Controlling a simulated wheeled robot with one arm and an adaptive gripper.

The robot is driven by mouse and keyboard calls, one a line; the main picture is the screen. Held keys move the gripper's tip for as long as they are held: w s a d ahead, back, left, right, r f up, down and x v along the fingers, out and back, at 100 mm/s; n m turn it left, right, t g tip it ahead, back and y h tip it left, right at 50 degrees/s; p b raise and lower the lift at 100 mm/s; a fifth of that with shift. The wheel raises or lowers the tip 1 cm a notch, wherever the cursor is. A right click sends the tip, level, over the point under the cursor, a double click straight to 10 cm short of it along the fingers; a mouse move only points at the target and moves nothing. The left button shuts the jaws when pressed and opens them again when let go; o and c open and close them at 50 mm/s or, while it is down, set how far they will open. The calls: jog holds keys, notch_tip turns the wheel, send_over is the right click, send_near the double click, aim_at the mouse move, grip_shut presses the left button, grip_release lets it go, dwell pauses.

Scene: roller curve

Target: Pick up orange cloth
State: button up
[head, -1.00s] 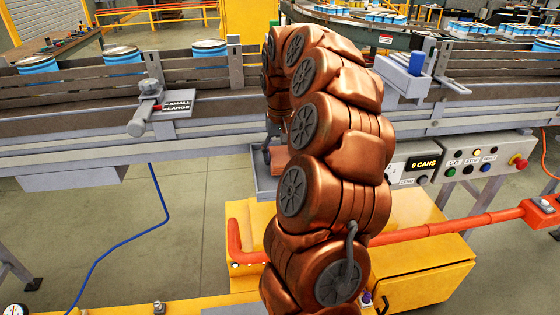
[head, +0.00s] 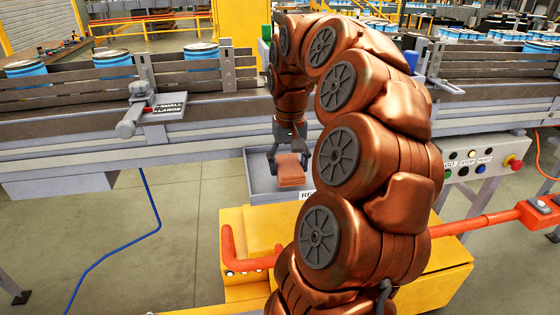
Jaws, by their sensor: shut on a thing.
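The orange cloth (head: 291,171) is a small folded block in the head view, just left of my arm. My gripper (head: 290,153) points down and is shut on the cloth from above. The cloth appears to be over the shallow grey tray (head: 262,184) in front of the conveyor. I cannot tell for sure whether its underside touches the tray. My arm hides the tray's right part.
The conveyor (head: 60,140) with side rails runs behind the tray and carries blue-banded cans (head: 113,58). A lever with a size plate (head: 160,107) sticks out at left. A yellow box (head: 245,228) with an orange pipe (head: 455,226) stands in front. A button panel (head: 480,162) is at right.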

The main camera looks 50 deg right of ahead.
jog(key=s+a+b, duration=0.1)
jog(key=s+a, duration=0.2)
jog(key=s, duration=0.5)
jog(key=shift+r+b, duration=0.35)
